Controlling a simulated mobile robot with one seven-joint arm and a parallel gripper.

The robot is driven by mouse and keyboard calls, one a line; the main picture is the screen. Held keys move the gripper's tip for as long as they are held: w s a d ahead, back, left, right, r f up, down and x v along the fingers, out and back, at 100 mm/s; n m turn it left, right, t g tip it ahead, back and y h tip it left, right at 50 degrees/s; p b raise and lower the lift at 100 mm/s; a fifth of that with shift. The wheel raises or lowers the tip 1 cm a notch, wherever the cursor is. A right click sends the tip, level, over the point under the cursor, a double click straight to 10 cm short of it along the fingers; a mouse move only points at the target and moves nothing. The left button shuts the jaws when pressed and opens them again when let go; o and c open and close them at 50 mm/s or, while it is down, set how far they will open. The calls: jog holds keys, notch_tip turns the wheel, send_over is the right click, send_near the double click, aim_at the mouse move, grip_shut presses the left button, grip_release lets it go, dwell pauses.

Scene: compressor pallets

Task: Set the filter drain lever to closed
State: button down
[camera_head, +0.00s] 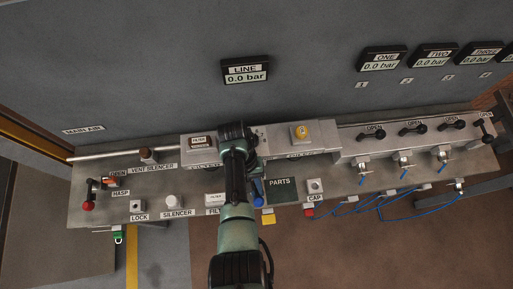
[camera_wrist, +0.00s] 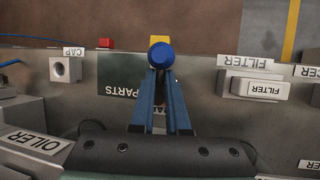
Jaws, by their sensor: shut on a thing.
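My gripper (camera_wrist: 160,70) is shut on a blue round-ended piece (camera_wrist: 161,55) at its fingertips, above the bench beside the PARTS mat. A blue piece (camera_head: 258,191) also shows next to my arm in the head view; I cannot tell whether it is a lever's handle or a loose part. The white filter block (camera_wrist: 264,89) with its FILTER label (camera_wrist: 245,63) is right of the fingers in the wrist view. It also shows left of my arm in the head view (camera_head: 214,199). No filter drain lever can be clearly made out; my arm hides part of the filter area.
The dark PARTS mat (camera_head: 283,191) lies right of my arm, with the CAP block (camera_head: 315,187) beyond it. A red-knobbed lever (camera_head: 88,205) is at the bench's left end. Several valves and blue hoses (camera_head: 350,208) occupy the right. The LINE display (camera_head: 246,71) reads 0.0 bar.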

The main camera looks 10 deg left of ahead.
jog(key=shift+s, duration=0.1)
jog(key=c, duration=0.9)
grip_release()
jog(key=shift+r, duration=0.1)
jog(key=shift+r, duration=0.2)
jog(key=shift+p+v, duration=0.55)
jog(key=shift+v, duration=5.7)
jog(key=shift+f, duration=0.1)
